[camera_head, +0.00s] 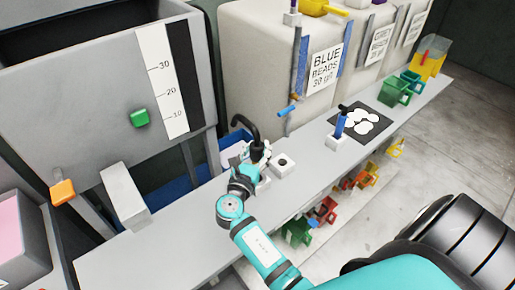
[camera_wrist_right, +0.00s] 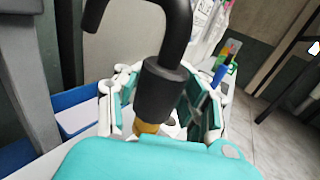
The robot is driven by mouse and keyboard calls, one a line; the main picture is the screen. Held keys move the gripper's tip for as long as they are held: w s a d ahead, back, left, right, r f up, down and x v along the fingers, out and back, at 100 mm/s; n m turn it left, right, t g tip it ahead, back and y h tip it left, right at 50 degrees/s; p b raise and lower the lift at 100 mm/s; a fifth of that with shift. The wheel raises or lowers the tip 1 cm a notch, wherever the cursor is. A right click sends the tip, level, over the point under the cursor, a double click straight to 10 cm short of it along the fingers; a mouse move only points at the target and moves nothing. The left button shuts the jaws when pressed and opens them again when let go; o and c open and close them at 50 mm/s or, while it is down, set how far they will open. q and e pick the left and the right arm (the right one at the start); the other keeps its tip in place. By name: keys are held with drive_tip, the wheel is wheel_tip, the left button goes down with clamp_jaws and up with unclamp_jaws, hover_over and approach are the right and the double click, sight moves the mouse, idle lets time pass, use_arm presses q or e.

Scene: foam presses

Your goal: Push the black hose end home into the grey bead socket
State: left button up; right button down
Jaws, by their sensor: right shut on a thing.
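The black hose (camera_head: 243,126) curves over at its top and stands between the fingers of my right gripper (camera_head: 258,155). In the right wrist view its thick black sleeve (camera_wrist_right: 162,90) is between the two fingers (camera_wrist_right: 160,105), which are shut on it. A yellowish tip (camera_wrist_right: 148,127) shows below the sleeve, partly hidden by my gripper body. A pale block with a dark round hole (camera_head: 283,163) sits on the bench just right of the gripper, apart from the hose. I cannot tell whether it is the grey bead socket. My left gripper is not in view.
A blue upright piece (camera_head: 339,127) stands in another pale block (camera_head: 336,142) farther along the bench, beside a dark mat with white discs (camera_head: 362,122). Bead bins with signs (camera_head: 325,68) stand behind. Green bins (camera_head: 399,88) are at the far end. The near left bench (camera_head: 165,245) is clear.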

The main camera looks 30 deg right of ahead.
drive_tip(key=shift+d+r, duration=0.1)
wheel_tip(320, 180, down, 3)
drive_tip(key=shift+b, duration=1.05)
wheel_tip(320, 180, down, 3)
drive_tip(key=shift+r+b, duration=0.1)
drive_tip(key=shift+b, duration=0.9)
drive_tip(key=shift+p, duration=0.55)
drive_tip(key=shift+f+b, duration=1.55)
drive_tip(key=shift+f, duration=0.55)
drive_tip(key=c, duration=0.7)
unclamp_jaws()
drive_tip(key=shift+o, duration=0.2)
drive_tip(key=shift+f, duration=0.1)
